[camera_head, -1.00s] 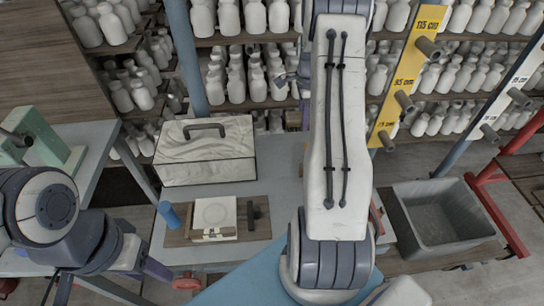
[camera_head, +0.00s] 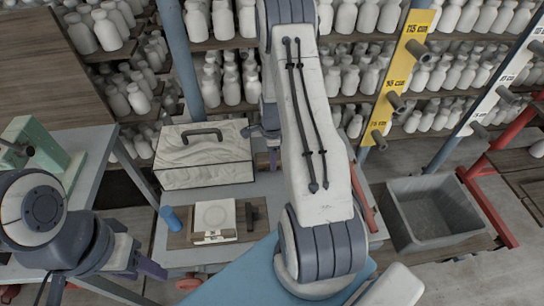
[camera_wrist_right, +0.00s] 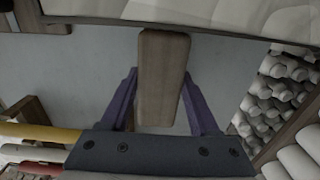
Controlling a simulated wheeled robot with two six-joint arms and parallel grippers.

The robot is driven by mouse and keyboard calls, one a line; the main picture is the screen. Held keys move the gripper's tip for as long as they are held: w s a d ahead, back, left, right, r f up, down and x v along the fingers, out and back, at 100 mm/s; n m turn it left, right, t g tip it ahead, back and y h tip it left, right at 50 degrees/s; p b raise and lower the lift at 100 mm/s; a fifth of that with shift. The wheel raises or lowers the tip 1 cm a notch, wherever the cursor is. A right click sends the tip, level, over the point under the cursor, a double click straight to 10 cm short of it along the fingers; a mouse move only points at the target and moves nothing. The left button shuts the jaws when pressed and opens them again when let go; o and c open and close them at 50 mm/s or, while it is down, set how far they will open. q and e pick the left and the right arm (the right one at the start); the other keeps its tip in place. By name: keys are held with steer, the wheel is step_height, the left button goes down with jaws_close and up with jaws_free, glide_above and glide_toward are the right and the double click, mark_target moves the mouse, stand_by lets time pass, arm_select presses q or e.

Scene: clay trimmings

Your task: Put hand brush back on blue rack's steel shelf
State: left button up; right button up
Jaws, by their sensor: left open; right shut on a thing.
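In the right wrist view my right gripper (camera_wrist_right: 162,120) has its purple fingers shut on a plain wooden piece, which I take to be the hand brush (camera_wrist_right: 163,70). No bristles show. Behind the brush lies a flat grey surface, likely the steel shelf (camera_wrist_right: 90,75); I cannot tell whether the brush touches it. In the head view my right arm covers most of the right gripper and the brush. The grey shelf top (camera_head: 268,190) shows left of that arm. My left gripper (camera_head: 148,268) is open and empty at the lower left.
A marbled toolbox (camera_head: 205,172) stands left of my right arm. In front are a wooden board (camera_head: 178,240) with a white slab (camera_head: 213,220) and a blue cylinder (camera_head: 169,218). A grey bin (camera_head: 430,215) is at right. Red and yellow handles (camera_wrist_right: 40,133) lie near the right gripper.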

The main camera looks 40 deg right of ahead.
steer(key=shift+f, duration=0.3)
steer(key=shift+f, duration=0.2)
steer(key=o, duration=1.2)
